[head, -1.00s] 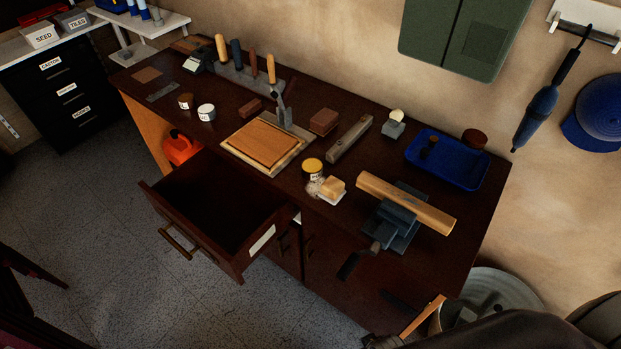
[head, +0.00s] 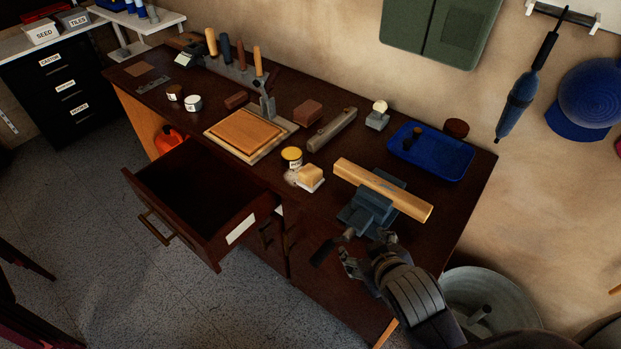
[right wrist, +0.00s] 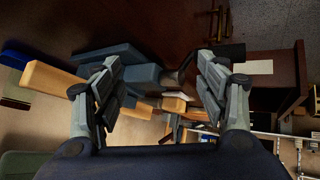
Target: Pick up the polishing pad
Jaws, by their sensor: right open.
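A small block with a yellow top and white base (head: 310,179), which looks like the polishing pad, lies near the bench's front edge, left of the vise. A pale fuzzy patch (head: 291,178) lies beside it, below a yellow-lidded tin (head: 291,154). My right gripper (head: 367,252) is open and empty, in front of the vise and to the right of the pad, not touching it. In the right wrist view, the fingers of my right gripper (right wrist: 160,75) are spread, and the yellow block (right wrist: 174,104) shows between them, partly hidden. My left gripper is not in view.
The blue-grey vise (head: 367,211) holds a long wooden bar (head: 385,190) between my right gripper and the blue tray (head: 430,153). A drawer (head: 200,200) stands open at the bench front. A cutting board (head: 247,134) lies behind the drawer. A metal bin (head: 492,295) stands at right.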

